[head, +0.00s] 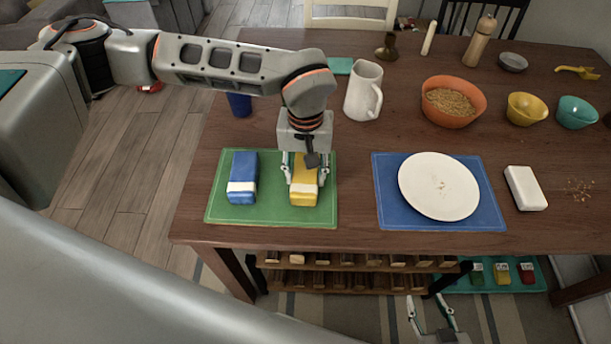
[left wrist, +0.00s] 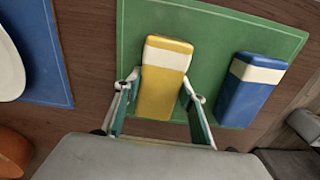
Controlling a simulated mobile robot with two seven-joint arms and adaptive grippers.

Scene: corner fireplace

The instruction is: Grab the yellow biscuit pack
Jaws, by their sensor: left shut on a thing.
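The yellow biscuit pack (head: 304,190) has a white band and lies on the right part of the green mat (head: 270,214). It also shows in the left wrist view (left wrist: 162,88), between the two fingers. My left gripper (head: 303,178) is above the pack, with its fingers shut on the pack's two long sides. In the left wrist view the left gripper (left wrist: 160,108) has one finger on each side. The pack appears to rest on the mat; its far part is hidden under the gripper in the head view. My right gripper (head: 432,312) is low, in front of the table, with its fingers apart.
A blue pack (head: 243,178) lies left of the yellow one on the green mat. A white plate (head: 438,186) sits on a blue mat (head: 392,214) to the right. A white jug (head: 363,92) and an orange bowl (head: 453,101) stand behind. A shelf (head: 350,262) is under the table.

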